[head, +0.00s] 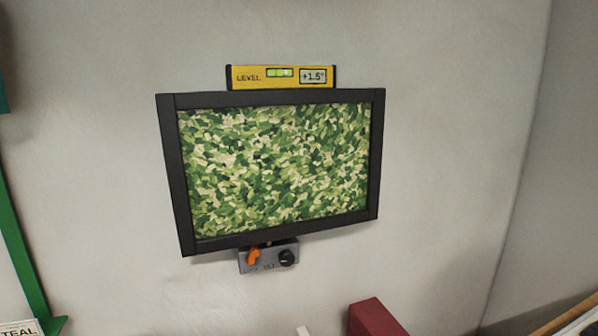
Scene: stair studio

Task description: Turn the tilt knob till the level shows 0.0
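A yellow level (250,78) sits on top of a black-framed picture (173,150) on the wall. Its display (313,76) reads +1.5°, and its green bubble window (280,73) is lit. A grey box (257,266) hangs under the picture's lower edge. It carries an orange lever (254,256) on the left and a round black knob (287,257) on the right. The small lettering under them is hard to read, so I cannot confirm which control is marked tilt. Neither of my grippers shows in the head view.
A dark red block (374,319) stands at the bottom, right of the grey box. A small white object (303,331) is beside it. A green arrow-like strip (22,255) and a TEAL label (18,330) are at the left. The wall around the picture is clear.

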